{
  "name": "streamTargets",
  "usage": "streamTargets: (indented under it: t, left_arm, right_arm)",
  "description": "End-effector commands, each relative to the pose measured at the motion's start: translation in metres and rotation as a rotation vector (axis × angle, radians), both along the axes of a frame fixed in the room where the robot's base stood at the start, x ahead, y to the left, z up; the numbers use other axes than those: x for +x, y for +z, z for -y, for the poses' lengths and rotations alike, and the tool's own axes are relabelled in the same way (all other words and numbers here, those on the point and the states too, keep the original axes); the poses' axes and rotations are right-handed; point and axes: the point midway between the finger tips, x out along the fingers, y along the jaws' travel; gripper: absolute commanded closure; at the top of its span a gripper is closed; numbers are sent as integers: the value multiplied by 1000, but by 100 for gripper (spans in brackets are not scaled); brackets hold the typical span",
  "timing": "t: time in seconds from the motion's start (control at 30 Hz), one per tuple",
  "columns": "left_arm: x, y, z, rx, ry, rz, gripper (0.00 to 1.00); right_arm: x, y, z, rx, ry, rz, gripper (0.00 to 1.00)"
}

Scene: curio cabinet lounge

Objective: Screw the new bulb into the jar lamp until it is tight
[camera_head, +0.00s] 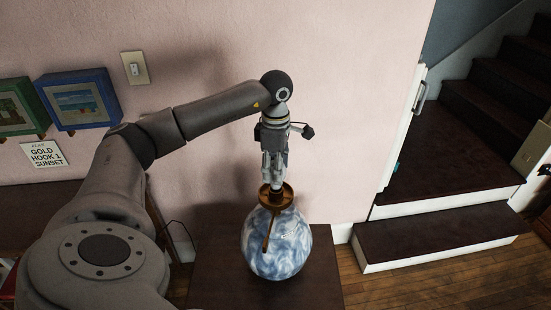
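The jar lamp (277,247) has a round blue-and-white marbled body and stands upright on a dark wooden table. Its brass-coloured top (275,198) has a rod hanging down the front. My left gripper (273,182) points straight down right above the middle of this top, its fingers close together. No bulb can be made out; the fingertips and the fitting hide the spot where they meet. I cannot tell whether the fingers hold anything. My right gripper is not in view.
The dark table (215,270) has bare room around the lamp. A pink wall with a light switch (135,68) stands behind. Framed pictures (78,98) and a "GOLD HOOK 1 SUNSET" card (44,154) are at left. Dark stairs (440,233) are at right.

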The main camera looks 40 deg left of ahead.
Motion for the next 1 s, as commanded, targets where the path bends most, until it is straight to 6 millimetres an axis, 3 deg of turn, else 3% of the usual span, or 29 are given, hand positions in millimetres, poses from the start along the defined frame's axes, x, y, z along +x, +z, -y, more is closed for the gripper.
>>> streamTargets:
  t: [0.63,0.8,1.0]
  left_arm:
    - [1,-1,-1,1,-813,1,92]
    - [1,0,-1,2,-917,0,92]
    - [1,0,-1,2,-923,0,92]
  right_arm:
    - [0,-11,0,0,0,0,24]
    - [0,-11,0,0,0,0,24]
    - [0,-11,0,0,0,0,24]
